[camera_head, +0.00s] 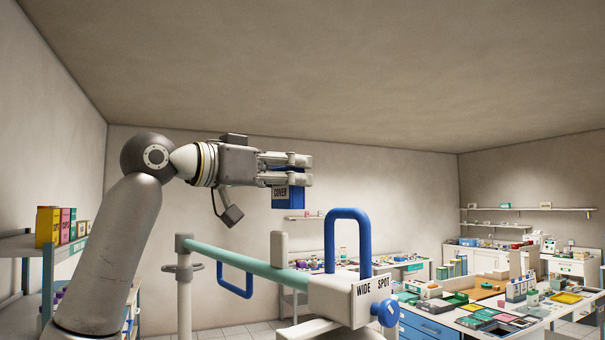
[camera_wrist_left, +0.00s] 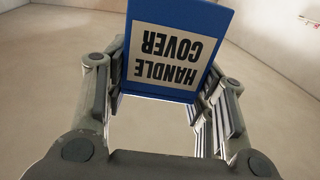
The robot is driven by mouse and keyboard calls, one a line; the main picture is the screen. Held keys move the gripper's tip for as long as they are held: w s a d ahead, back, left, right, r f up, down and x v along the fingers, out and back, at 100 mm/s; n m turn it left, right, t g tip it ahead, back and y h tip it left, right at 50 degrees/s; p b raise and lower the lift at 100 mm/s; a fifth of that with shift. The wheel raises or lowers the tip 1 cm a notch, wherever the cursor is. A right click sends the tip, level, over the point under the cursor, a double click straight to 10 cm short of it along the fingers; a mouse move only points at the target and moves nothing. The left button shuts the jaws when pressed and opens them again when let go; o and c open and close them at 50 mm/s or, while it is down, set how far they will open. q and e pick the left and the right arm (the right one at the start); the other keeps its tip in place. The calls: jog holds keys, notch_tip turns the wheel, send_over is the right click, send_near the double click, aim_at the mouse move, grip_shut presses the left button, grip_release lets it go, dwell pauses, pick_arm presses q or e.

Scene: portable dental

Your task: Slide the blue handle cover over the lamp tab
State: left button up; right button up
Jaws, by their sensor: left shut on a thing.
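My left gripper (camera_head: 298,169) reaches in from the left and is shut on the blue handle cover (camera_head: 291,198), which hangs below its fingers. In the left wrist view the handle cover (camera_wrist_left: 178,52) sits between the fingers, its white label reading HANDLE COVER upside down. A pale upright tab (camera_head: 279,249), which looks like the lamp tab, stands by the green lamp arm. In the head view the cover is above this tab, with a clear gap. The lamp head (camera_head: 340,300), marked WIDE and SPOT, carries a blue loop handle (camera_head: 365,240) right of the tab. My right gripper is not in view.
The green lamp arm (camera_head: 235,256) runs from a post (camera_head: 184,290) to the lamp head. A blue knob (camera_head: 386,312) sticks out at the right. Cluttered benches (camera_head: 440,325) stand at the right, and a shelf with boxes (camera_head: 48,226) at the left. The air around the cover is free.

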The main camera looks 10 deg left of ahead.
aim_at(280, 187)
pick_arm(q)
jog(key=shift+s+a+f, duration=0.7)
jog(key=shift+a+f, duration=0.05)
jog(key=shift+f, duration=0.15)
jog(key=shift+w+d+f, duration=0.25)
jog(key=shift+d+f, duration=0.1)
jog(key=shift+f, duration=0.05)
jog(key=shift+s+a, duration=0.2)
jog(key=shift+a, duration=0.05)
jog(key=shift+s+r, duration=0.1)
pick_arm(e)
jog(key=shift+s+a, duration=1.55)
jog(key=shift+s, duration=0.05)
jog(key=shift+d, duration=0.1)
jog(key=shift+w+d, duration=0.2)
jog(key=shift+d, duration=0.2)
